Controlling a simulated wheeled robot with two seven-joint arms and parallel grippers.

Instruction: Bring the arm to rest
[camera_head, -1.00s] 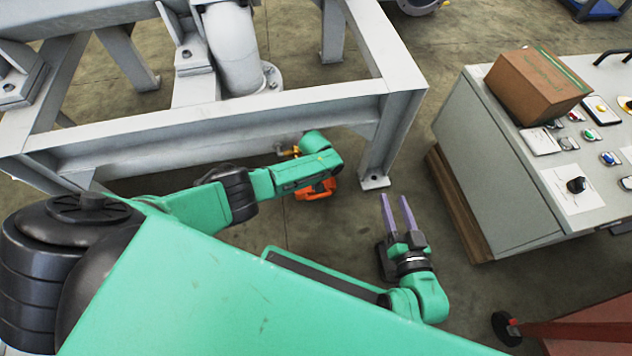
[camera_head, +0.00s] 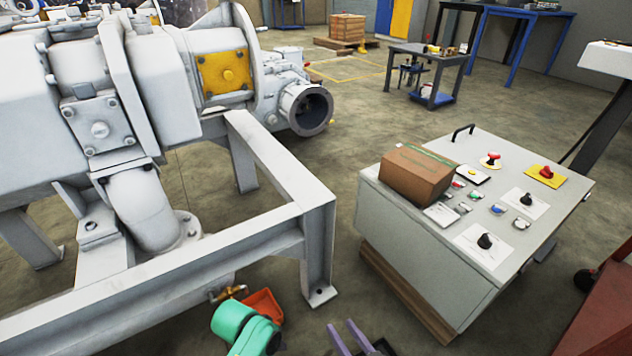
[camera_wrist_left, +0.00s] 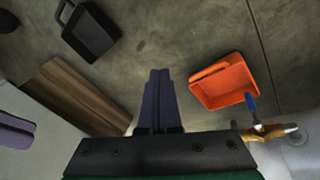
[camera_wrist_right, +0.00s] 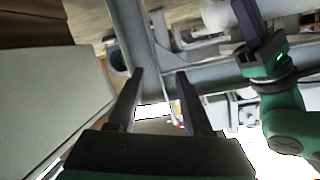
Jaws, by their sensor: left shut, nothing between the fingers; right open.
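My left arm (camera_head: 246,328) shows as a green link at the bottom of the head view, beside the frame. Its fingers are hidden there. In the left wrist view my left gripper (camera_wrist_left: 157,98) is shut and empty, pointing over the concrete floor. My right gripper (camera_head: 345,338) shows two purple fingers at the bottom edge of the head view. In the right wrist view it is open (camera_wrist_right: 160,74) with nothing between its fingers. My left gripper (camera_wrist_right: 250,20) also shows at the upper right there.
A grey steel frame (camera_head: 318,240) carries the vacuum pump (camera_head: 150,90). A brass valve (camera_head: 233,291) sits above an orange tray (camera_head: 265,304) on the floor. A control cabinet (camera_head: 430,255) bearing a cardboard box (camera_head: 418,173) stands right.

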